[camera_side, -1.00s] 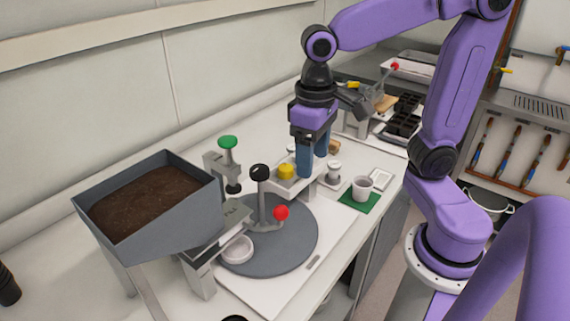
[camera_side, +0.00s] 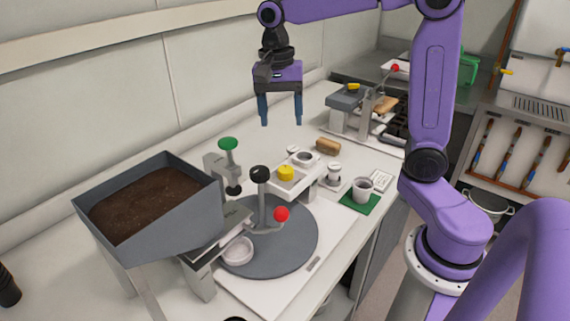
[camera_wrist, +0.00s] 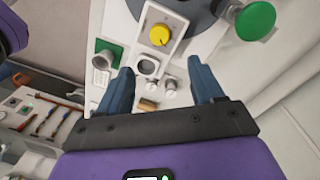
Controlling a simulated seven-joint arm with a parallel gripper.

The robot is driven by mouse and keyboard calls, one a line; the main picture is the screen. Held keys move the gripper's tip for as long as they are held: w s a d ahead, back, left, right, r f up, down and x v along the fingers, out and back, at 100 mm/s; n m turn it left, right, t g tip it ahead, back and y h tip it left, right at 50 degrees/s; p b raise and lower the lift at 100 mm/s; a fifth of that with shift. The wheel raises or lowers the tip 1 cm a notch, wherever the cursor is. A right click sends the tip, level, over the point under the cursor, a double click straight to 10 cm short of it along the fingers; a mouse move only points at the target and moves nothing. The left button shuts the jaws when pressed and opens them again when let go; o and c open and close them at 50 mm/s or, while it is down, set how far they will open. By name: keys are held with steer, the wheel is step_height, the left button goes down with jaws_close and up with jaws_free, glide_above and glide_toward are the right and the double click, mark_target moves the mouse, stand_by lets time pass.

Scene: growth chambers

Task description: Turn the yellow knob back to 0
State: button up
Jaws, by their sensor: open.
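The yellow knob (camera_side: 286,172) sits on a pale raised panel (camera_side: 303,180) beside the grey round plate. It also shows in the wrist view (camera_wrist: 159,35), where a small dark mark shows on its face; I cannot read any scale around it. My gripper (camera_side: 281,124) hangs with its blue fingers pointing down, above and behind the knob, apart from it. In the wrist view my gripper (camera_wrist: 163,78) is open with nothing between the fingertips, and the knob lies beyond them.
A black-topped lever post (camera_side: 260,174) and a red ball (camera_side: 281,213) stand close to the knob. A green knob (camera_side: 228,142) and a soil hopper (camera_side: 208,196) are to the left.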

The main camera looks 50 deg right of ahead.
mark_target(286, 169)
steer(key=f, duration=1.3)
steer(key=shift+s+d+f, duration=0.15)
steer(key=shift+s+d, duration=0.05)
steer(key=shift+s, duration=0.2)
steer(key=c, duration=1.1)
